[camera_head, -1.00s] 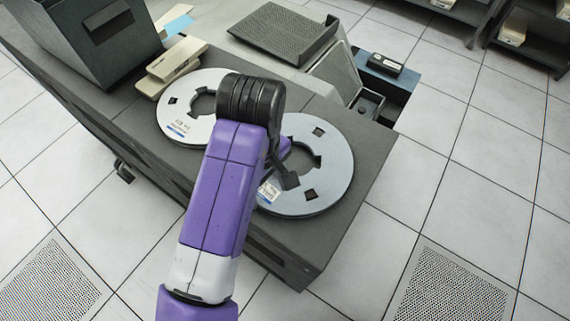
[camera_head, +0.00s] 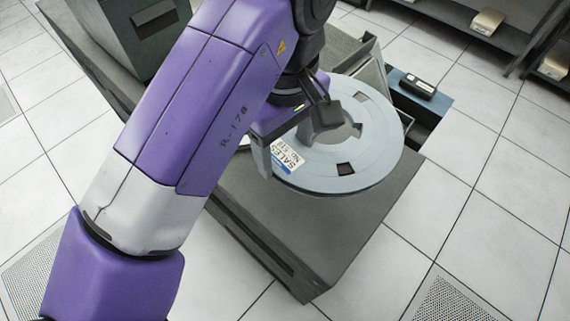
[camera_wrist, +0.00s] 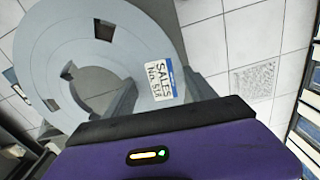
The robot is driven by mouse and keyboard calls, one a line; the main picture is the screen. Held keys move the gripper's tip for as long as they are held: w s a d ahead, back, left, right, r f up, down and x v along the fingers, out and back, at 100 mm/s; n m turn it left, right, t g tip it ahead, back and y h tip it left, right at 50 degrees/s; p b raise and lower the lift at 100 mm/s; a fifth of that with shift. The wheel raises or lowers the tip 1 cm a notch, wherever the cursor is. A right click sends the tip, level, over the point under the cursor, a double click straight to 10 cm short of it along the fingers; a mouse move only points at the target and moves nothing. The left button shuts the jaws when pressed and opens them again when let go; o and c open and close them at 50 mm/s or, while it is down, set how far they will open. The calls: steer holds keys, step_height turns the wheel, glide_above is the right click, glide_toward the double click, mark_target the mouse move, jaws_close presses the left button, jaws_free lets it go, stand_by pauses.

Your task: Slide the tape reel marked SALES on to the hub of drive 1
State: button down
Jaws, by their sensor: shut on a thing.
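The SALES tape reel (camera_head: 369,157) is a grey ring with square windows and a blue-and-white label reading SALES. It is raised above the dark cabinet top, roughly level. My gripper (camera_head: 295,140) is shut on its ring, with one finger in the central hole and the other outside the rim, either side of the label. In the wrist view the reel (camera_wrist: 40,50) fills the upper left, and the gripper (camera_wrist: 160,80) straddles the label. Drive 1 and its hub are not seen in either view.
A grey box (camera_head: 140,35) stands at the back left. A small black object (camera_head: 418,85) lies on a blue surface beyond. Shelves (camera_head: 480,45) stand at the upper right. Tiled floor is open on the right.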

step_height(320, 180, up, 4)
steer(key=shift+f, duration=0.1)
steer(key=shift+r+p, duration=2.3)
steer(key=shift+p, duration=0.6)
